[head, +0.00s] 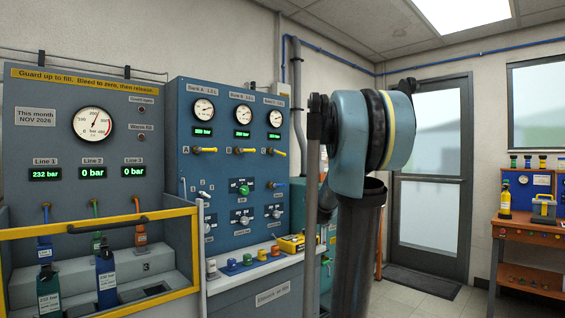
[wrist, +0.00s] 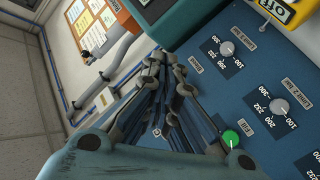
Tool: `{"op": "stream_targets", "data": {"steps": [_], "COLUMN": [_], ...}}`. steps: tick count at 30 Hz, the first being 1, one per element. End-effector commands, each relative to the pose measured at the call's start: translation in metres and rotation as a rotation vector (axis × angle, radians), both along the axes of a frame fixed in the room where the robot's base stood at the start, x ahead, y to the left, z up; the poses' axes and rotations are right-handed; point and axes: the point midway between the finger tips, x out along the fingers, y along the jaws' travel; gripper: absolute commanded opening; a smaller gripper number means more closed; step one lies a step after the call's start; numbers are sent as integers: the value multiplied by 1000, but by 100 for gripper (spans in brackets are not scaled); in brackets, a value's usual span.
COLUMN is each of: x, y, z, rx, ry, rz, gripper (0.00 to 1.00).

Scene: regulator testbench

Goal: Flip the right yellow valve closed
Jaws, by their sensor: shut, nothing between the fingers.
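Three yellow lever valves sit in a row under the gauges on the blue panel in the head view: A (head: 205,150), B (head: 244,150) and the right one, C (head: 276,152). All three levers look roughly horizontal, pointing right. My gripper (wrist: 163,62) is shut and empty in the wrist view, in front of the blue panel near its edge. It does not show clearly in the head view, where my arm stands right of the panel. No yellow valve can be made out in the wrist view.
Below the valves are a green knob (head: 243,189) and several grey knobs. The green knob (wrist: 231,138) and a grey knob (wrist: 278,105) also show in the wrist view. A yellow railing (head: 100,225) guards the left bench. A workbench (head: 535,228) stands far right.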

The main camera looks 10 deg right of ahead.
Motion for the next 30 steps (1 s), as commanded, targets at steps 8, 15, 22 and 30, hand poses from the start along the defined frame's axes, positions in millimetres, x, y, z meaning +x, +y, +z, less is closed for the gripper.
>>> {"op": "stream_targets", "data": {"steps": [8, 15, 22, 30], "x": [85, 135, 157, 165], "y": [5, 22, 38, 45], "z": [67, 96, 98, 97], "rx": [-205, -381, -501, -545], "ry": [-287, -517, -675, -735], "rz": [132, 271, 384, 431], "gripper": [0, 0, 0, 0]}}
